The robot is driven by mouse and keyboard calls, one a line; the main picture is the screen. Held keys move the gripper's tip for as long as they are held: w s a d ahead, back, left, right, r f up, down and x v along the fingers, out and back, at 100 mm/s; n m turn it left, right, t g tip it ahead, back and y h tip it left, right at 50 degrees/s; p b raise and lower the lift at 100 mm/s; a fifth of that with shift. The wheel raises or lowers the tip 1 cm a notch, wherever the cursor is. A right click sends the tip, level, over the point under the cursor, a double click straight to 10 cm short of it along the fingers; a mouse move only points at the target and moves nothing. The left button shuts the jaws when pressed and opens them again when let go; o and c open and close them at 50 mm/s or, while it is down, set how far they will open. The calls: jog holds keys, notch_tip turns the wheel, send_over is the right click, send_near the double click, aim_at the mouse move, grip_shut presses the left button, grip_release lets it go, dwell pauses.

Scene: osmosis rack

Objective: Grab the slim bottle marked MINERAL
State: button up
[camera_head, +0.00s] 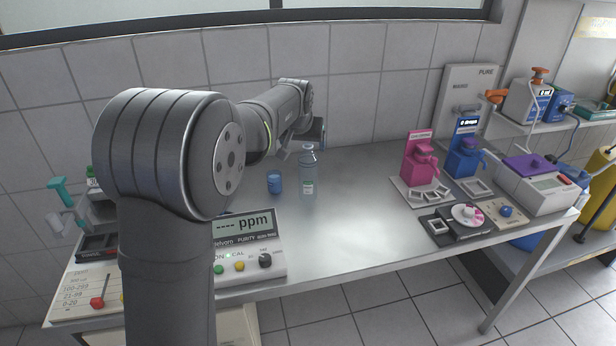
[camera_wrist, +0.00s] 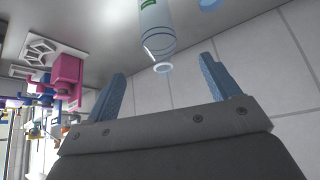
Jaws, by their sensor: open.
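A slim clear bottle (camera_head: 308,172) stands upright on the steel bench in the head view. It has a pale cap and a small label with green on it, too small to read. In the wrist view the bottle (camera_wrist: 156,28) shows at the top, its cap end toward me and lined up with the gap between the fingers. My gripper (camera_wrist: 163,78) is open and empty, with its two blue fingers apart and the bottle beyond their tips.
A small blue cup (camera_head: 275,182) stands just left of the bottle. A ppm meter (camera_head: 247,245) sits at the bench's front. Pink (camera_head: 421,160) and blue (camera_head: 466,155) dispensers stand to the right. The tiled wall (camera_head: 370,90) is close behind. The bench between bottle and dispensers is clear.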

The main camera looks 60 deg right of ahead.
aim_at(307, 159)
jog(key=x, duration=0.6)
jog(key=shift+a+x, duration=0.2)
jog(key=shift+x, duration=2.5)
jog(key=shift+s+f, duration=0.15)
jog(key=c, duration=1.3)
